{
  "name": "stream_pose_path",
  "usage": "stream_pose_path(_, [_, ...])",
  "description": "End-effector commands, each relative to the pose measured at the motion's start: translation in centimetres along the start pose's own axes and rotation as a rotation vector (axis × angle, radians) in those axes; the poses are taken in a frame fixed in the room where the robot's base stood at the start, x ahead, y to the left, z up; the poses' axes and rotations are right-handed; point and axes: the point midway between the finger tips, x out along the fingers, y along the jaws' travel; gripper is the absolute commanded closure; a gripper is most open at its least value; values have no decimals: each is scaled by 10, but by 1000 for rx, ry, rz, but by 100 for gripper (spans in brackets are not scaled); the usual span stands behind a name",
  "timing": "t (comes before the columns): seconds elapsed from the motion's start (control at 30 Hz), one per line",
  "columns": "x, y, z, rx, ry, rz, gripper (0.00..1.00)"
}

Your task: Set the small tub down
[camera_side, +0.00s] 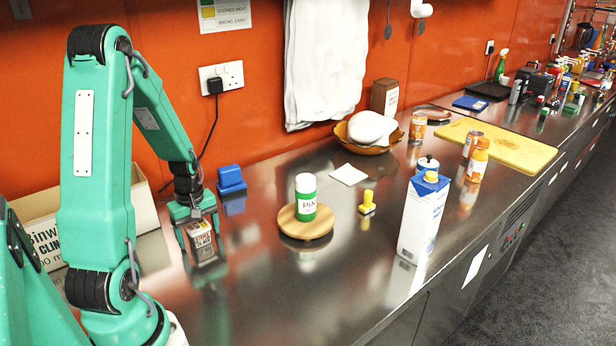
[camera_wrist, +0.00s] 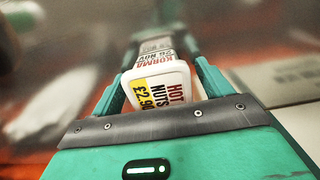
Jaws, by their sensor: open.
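The small tub (camera_side: 199,229) is white with a printed label and is at the left part of the steel counter in the side view. In the wrist view the small tub (camera_wrist: 160,85) shows a white lid with a yellow price patch and red lettering. My gripper (camera_side: 198,236) points down over it, with one finger on each side. The jaws are open around the tub, and the wrist view shows my gripper (camera_wrist: 162,68) the same way. The tub seems to rest on the counter, upright, though its lower edge blends with its reflection.
A blue block (camera_side: 231,180) stands close behind my gripper. A green-and-white jar (camera_side: 306,197) sits on a round wooden board (camera_side: 287,222) to the right. A cardboard box (camera_side: 40,222) is at the left. A yellow stamp-like piece (camera_side: 367,203) and a carton (camera_side: 421,222) stand farther right. The front counter is clear.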

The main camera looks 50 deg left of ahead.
Motion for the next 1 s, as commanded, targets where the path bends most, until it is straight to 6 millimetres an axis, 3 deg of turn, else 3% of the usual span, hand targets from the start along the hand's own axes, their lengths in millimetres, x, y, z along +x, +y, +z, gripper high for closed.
stream_pose_path(0.47, [-18,1,-1,0,3,3,22])
stream_pose_path(1.0, [-88,1,-1,0,4,4,22])
